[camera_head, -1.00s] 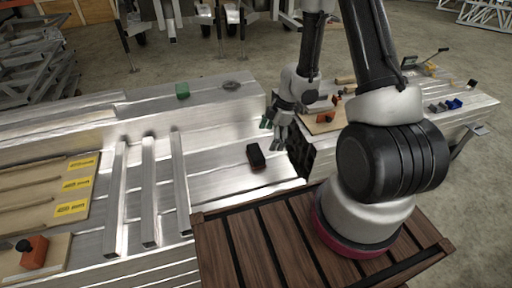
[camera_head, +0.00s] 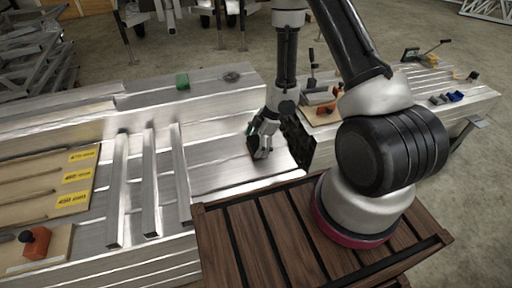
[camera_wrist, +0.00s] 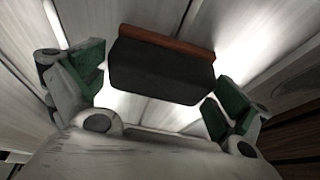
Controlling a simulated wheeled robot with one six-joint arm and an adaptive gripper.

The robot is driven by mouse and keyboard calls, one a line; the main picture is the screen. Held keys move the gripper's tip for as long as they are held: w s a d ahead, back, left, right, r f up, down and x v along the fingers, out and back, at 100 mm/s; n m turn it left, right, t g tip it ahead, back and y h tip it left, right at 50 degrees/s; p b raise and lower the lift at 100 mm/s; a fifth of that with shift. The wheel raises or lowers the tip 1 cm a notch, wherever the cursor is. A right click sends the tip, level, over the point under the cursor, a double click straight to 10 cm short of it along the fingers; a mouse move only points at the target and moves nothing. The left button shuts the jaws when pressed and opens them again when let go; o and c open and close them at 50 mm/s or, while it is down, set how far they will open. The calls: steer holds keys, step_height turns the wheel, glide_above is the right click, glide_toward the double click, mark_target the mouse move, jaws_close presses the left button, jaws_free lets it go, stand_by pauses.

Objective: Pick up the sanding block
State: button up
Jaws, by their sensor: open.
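The sanding block (camera_wrist: 160,70) is a dark block with a reddish-brown strip along one long edge. In the head view my gripper (camera_head: 262,150) points down over the block on the metal bench (camera_head: 215,165). The block is mostly hidden there; a dark part of it (camera_head: 251,147) shows beside the fingers. The gripper is open, and I cannot tell its exact height over the bench.
Several metal bars (camera_head: 150,190) lie left of the gripper. A wooden board with an orange tool (camera_head: 327,108) is to the right. My slatted wooden base is in front.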

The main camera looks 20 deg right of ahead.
mark_target(256, 143)
steer(key=shift+c, duration=0.4)
steer(key=c, duration=0.8)
steer(key=shift+r, duration=0.1)
step_height(256, 143, up, 10)
steer(key=shift+f, duration=0.1)
